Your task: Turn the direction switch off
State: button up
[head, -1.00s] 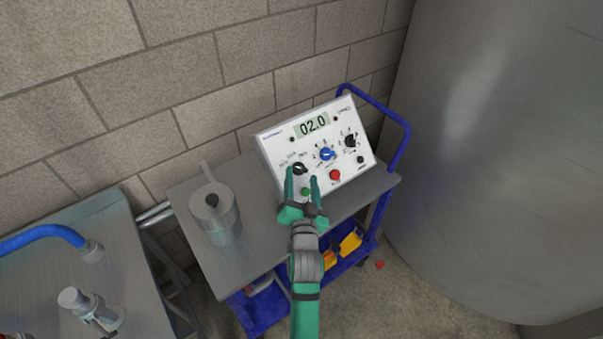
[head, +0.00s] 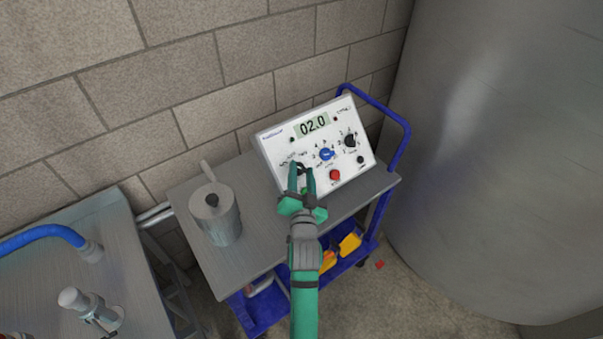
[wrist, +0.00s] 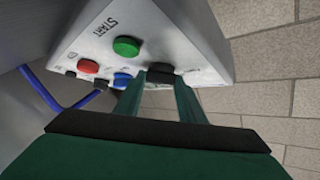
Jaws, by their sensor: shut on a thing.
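The white control box (head: 344,176) stands on the cart, with a lit display (head: 313,125) reading 02.0. My gripper (head: 303,170) is at the box's left side, its green fingers shut on the black knob at the lower left of the panel. In the wrist view the fingers reach the black knob (wrist: 164,74), one on each side. The knob's pointer and setting are hidden by the fingers. A green START button (wrist: 126,46) and a red button (wrist: 88,66) show beside it. The red button (head: 335,175) and a blue knob (head: 326,154) also show in the head view.
The grey cart top (head: 262,240) has a metal canister (head: 215,213) left of the box. A blue cart handle (head: 405,140) rises at the right, near a large steel tank (head: 480,160). A brick wall (head: 190,100) stands close behind.

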jog(key=shift+a+m+h, duration=0.1)
jog(key=shift+m+h, duration=0.2)
jog(key=shift+m, duration=0.1)
jog(key=shift+a+r+m+g+h, duration=0.1)
jog(key=shift+a+m+g+h, duration=0.05)
jog(key=shift+m+g+h, duration=0.2)
jog(key=m+g+h, duration=0.1)
jog(key=m, duration=0.1)
jog(key=m+g+h, duration=0.1)
jog(key=shift+a+r+m+h, duration=0.1)
jog(key=shift+r+m+h, duration=0.05)
jog(key=shift+m+h, duration=0.15)
jog(key=shift+w+a+r+m+g+h, duration=0.1)
jog(key=shift+m+g+h, duration=0.35)
jog(key=shift+m+g, duration=0.45)
jog(key=shift+w+m+g+h, duration=0.1)
jog(key=shift+m+g+h, duration=0.4)
jog(key=shift+m, duration=0.65)
jog(key=shift+s+g, duration=0.1)
jog(key=shift+g, duration=0.25)
jog(key=o, duration=1)
jog(key=shift+o, duration=0.2)
